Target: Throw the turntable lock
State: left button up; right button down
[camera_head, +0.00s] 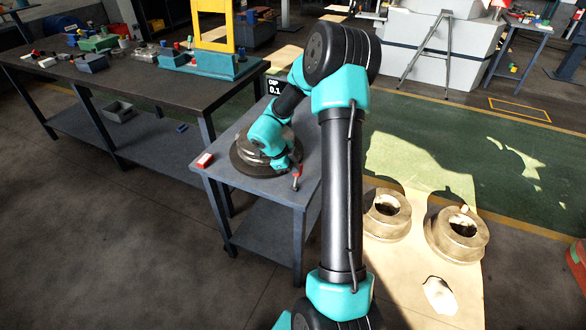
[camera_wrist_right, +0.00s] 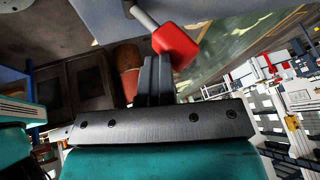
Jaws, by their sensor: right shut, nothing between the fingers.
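The round dark turntable (camera_head: 244,164) sits on a small grey table, partly hidden behind my right arm. The lock's red-tipped lever (camera_head: 297,171) stands at the turntable's right side, near the table's edge. In the wrist view its red knob (camera_wrist_right: 175,45) sits on a pale grey rod, right at my fingertips. My right gripper (camera_wrist_right: 157,75) is shut with nothing between the fingers. Its fingers overlap the knob's left edge in that view; I cannot tell whether they touch it. My left gripper is not in view.
A red and white block (camera_head: 204,160) lies on the small table's left corner. A small display (camera_head: 274,87) stands at its back. A long workbench (camera_head: 130,78) with several parts is at left.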

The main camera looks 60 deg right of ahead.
jog(key=shift+d, duration=0.25)
jog(key=v, duration=1.2)
jog(key=shift+s+a+r, duration=0.2)
jog(key=shift+s+a, duration=0.1)
jog(key=shift+s, duration=0.05)
jog(key=shift+f, duration=0.1)
